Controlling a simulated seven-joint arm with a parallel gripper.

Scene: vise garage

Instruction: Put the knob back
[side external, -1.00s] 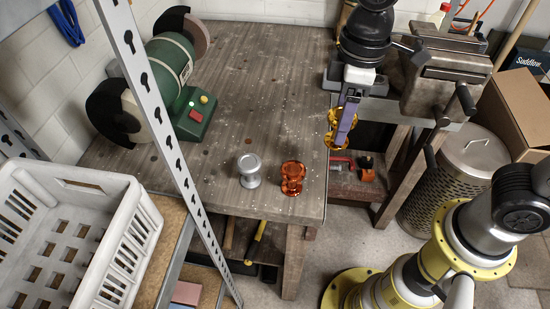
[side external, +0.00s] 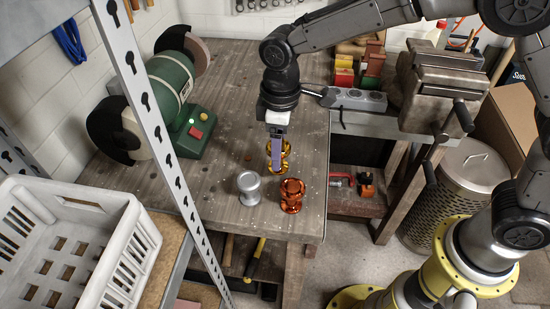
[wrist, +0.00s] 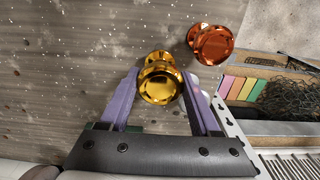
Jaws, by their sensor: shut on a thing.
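My gripper (side external: 275,148) is shut on a gold knob (side external: 279,166) over the front part of the wooden workbench (side external: 225,140). In the wrist view the gold knob (wrist: 159,84) sits between the two purple fingers (wrist: 161,90). I cannot tell whether it touches the bench top. A silver knob (side external: 249,188) stands upright on the bench, in front and to the left. A copper-orange knob (side external: 291,196) stands to the right of the silver one, near the front edge; it also shows in the wrist view (wrist: 215,44).
A green bench grinder (side external: 180,85) stands at the back left. A white crate (side external: 130,240) and a perforated metal post (side external: 150,130) are in the left foreground. A vise (side external: 440,85) and coloured blocks (side external: 360,65) are at the right. The bench middle, left of my gripper, is clear.

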